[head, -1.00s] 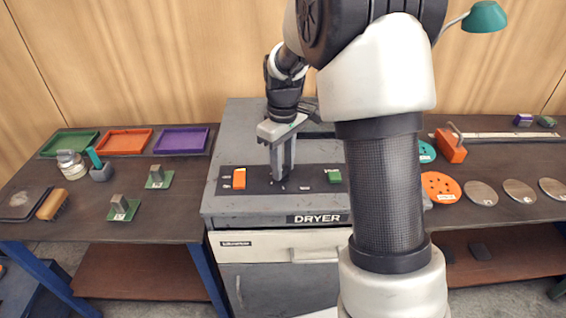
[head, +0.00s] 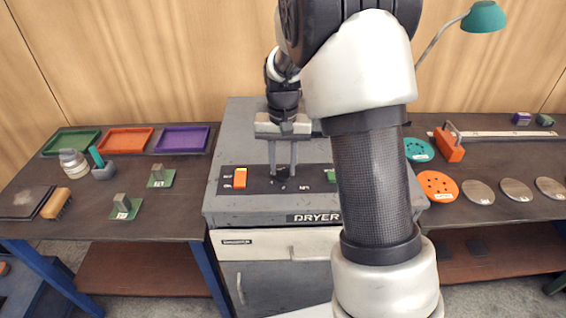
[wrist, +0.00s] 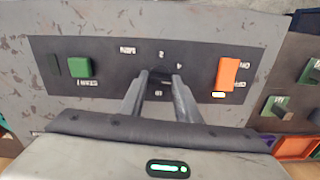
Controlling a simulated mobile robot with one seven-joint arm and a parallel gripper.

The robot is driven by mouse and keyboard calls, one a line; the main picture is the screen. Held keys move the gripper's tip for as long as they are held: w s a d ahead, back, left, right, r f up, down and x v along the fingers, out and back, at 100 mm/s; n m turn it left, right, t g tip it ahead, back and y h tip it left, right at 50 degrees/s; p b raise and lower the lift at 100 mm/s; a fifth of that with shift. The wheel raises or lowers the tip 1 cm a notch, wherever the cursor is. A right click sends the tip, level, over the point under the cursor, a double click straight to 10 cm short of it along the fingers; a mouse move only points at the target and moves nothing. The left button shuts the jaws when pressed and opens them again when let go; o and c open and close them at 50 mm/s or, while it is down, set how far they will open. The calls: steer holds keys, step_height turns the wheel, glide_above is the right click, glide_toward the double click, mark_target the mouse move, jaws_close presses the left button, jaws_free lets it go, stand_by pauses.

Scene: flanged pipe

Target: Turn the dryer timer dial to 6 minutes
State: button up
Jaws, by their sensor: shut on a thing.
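The grey dryer (head: 235,112) stands in the middle with a black control panel (head: 215,180) on its top. The small dark timer dial (head: 283,172) is in the panel's middle, and it also shows in the wrist view (wrist: 161,76). My gripper (head: 282,175) points down, with one finger on each side of the dial, shut on it. In the wrist view my gripper (wrist: 160,84) partly hides the dial and its ring of numbers. A 2 and a 4 show beside the dial. Which number its pointer faces is not clear.
An orange switch (head: 240,177) with ON and OFF marks and a green button (wrist: 80,67) flank the dial. A left table (head: 100,225) holds trays, a jar and a brush. A right table holds discs, partly behind my arm. A green lamp (head: 486,17) stands behind it.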

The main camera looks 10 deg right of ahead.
mark_target(283, 170)
steer(key=m+p, duration=0.1)
steer(key=m, duration=0.3)
steer(key=shift+r+m, duration=0.1)
steer(key=shift+m, duration=0.3)
stand_by(0.4)
steer(key=o, duration=1)
steer(key=shift+o, duration=0.2)
step_height(283, 170, up, 17)
steer(key=shift+r+p, duration=0.15)
steer(key=shift+p, duration=0.25)
